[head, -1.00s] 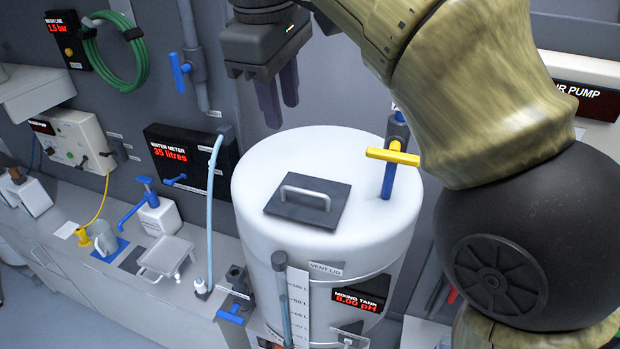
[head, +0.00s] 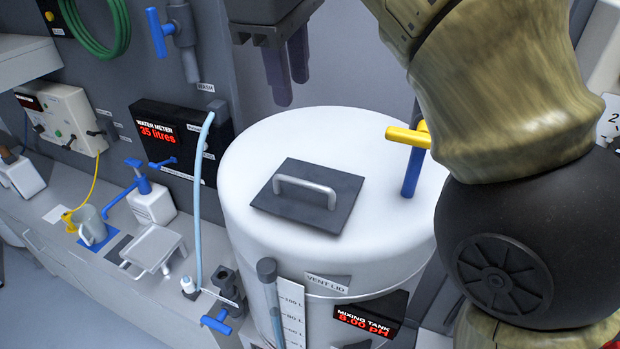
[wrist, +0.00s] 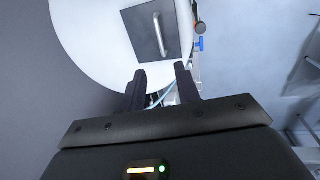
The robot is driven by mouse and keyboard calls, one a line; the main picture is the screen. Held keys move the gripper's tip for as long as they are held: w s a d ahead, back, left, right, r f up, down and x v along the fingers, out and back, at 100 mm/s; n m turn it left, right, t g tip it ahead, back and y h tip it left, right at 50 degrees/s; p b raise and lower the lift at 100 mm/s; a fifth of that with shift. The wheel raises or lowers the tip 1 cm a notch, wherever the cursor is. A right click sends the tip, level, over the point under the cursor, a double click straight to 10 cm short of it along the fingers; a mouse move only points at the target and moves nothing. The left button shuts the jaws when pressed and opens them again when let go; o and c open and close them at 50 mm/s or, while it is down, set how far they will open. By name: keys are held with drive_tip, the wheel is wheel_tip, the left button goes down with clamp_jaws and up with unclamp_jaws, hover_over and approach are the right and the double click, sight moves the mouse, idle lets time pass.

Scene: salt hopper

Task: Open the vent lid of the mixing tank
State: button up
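The mixing tank (head: 255,150) is a white drum in the middle of the head view. Its vent lid (head: 335,222) is a dark square plate with a silver bar handle (head: 305,188), lying flat on the tank top. My gripper (head: 290,90) hangs above the back of the tank, fingers pointing down, apart from the lid. In the wrist view the fingers (wrist: 161,76) stand apart with nothing between them, and the lid (wrist: 146,42) with its handle (wrist: 158,35) lies beyond the fingertips.
A blue valve post with a yellow handle (head: 407,137) rises from the tank top right of the lid. A light blue hose (head: 197,200) runs at the tank's left. A pump bottle (head: 153,204), a mug (head: 91,224) and a tray (head: 152,248) stand on the left counter.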

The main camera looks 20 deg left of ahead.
drive_tip(key=b, duration=0.3)
approach(306, 185)
drive_tip(key=f, duration=0.2)
drive_tip(key=w+f, duration=0.1)
drive_tip(key=f, duration=0.2)
drive_tip(key=w+f, duration=0.1)
drive_tip(key=f, duration=0.1)
drive_tip(key=shift+d+f, duration=0.1)
drive_tip(key=shift+f, duration=0.15)
idle(0.4)
clamp_jaws()
